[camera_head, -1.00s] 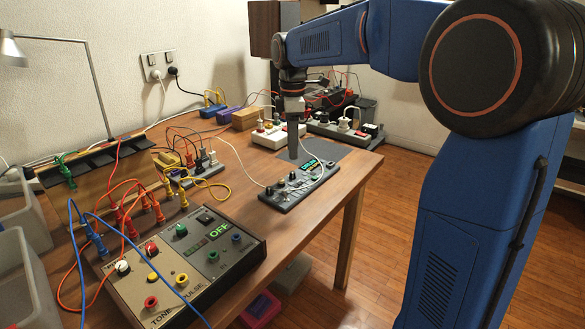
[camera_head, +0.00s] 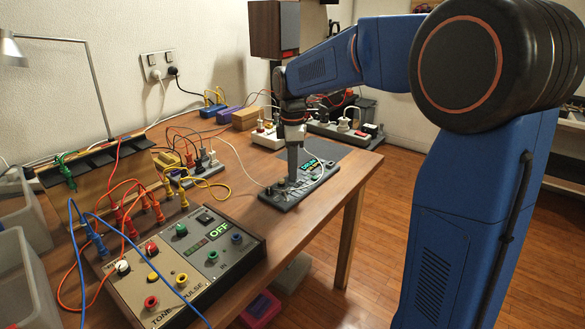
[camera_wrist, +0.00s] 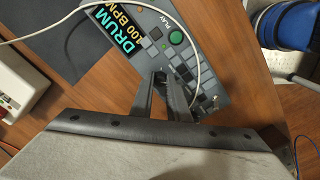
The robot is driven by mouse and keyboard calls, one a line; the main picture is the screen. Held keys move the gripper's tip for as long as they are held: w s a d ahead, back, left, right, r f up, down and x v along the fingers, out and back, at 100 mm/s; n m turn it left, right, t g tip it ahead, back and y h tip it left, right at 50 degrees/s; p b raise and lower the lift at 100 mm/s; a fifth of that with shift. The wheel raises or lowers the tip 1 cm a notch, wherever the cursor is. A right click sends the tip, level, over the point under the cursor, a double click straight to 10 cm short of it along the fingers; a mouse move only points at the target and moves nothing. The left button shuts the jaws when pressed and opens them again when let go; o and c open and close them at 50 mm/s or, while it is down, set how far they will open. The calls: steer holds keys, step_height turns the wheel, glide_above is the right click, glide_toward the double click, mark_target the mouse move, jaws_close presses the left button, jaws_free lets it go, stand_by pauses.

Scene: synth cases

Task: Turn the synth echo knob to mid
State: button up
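A dark grey panel device (camera_head: 312,178) with a lit screen lies near the table's right front edge. In the wrist view this device (camera_wrist: 170,12) shows a "DRUM 100 BPM" screen, a green PLAY button and rows of square pads. My gripper (camera_head: 292,180) points down onto its left part. In the wrist view the two dark fingertips (camera_wrist: 164,76) are close together over the panel. I cannot tell if they touch or hold a knob, as the fingers hide that spot. No echo label or knob pointer is readable.
A larger box marked TONE and PULSE (camera_head: 206,286), with an OFF display, stands at the front left with many cables. A white cable crosses the panel device beside my fingers (camera_wrist: 199,60). A dark mat (camera_wrist: 60,40) lies behind it. White power strips (camera_head: 268,138) stand farther back.

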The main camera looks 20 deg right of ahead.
jaws_close()
steer(key=m, duration=1.3)
steer(key=shift+m, duration=0.4)
steer(key=m, duration=1.2)
steer(key=shift+m, duration=0.4)
